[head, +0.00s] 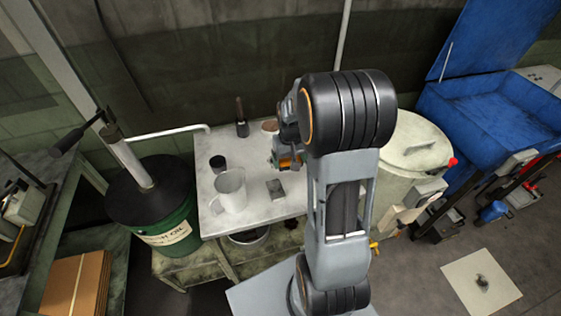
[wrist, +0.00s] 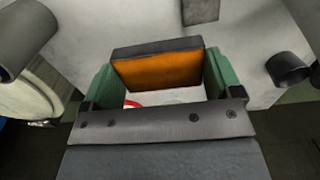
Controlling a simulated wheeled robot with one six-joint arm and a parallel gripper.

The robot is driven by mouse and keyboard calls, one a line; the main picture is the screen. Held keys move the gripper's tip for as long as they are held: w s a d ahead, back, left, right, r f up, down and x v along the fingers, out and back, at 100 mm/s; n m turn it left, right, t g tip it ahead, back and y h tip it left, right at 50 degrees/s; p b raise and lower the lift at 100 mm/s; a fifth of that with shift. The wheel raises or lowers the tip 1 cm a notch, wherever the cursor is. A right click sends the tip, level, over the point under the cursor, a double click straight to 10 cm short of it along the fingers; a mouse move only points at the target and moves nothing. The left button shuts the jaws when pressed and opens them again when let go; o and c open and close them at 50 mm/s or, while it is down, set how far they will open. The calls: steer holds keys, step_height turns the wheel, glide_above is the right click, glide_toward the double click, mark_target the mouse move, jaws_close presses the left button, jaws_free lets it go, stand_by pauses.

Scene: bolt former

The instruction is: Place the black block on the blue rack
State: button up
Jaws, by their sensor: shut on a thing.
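My gripper (wrist: 158,78) has its green fingers shut on a block (wrist: 160,68) with an orange face and a black edge. In the head view my gripper (head: 280,156) and the held block's orange face (head: 290,161) are above the right part of a pale table, partly hidden by my arm. A small dark grey block (head: 275,188) lies on the table below; I cannot tell which block the task calls black. A large blue open tub (head: 510,112) with a raised lid stands at the far right. No separate blue rack is clearly visible.
The pale table (head: 256,211) bears a white jug (head: 230,190), a black cup (head: 217,163) and a dark-based upright tool (head: 242,128). A green drum (head: 172,226) stands left of it, a cream drum (head: 408,150) right of it. Floor at the lower right is mostly clear.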

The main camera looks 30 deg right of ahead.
steer(key=w+f, duration=0.6)
steer(key=shift+d+f+p, duration=0.2)
steer(key=shift+d+p, duration=0.1)
steer(key=shift+d, duration=0.05)
steer(key=shift+w+f+p, duration=0.15)
steer(key=shift+f+p, duration=0.25)
steer(key=shift+f, duration=1.15)
steer(key=shift+f, duration=0.2)
steer(key=o, duration=1.1)
steer(key=shift+r, duration=0.1)
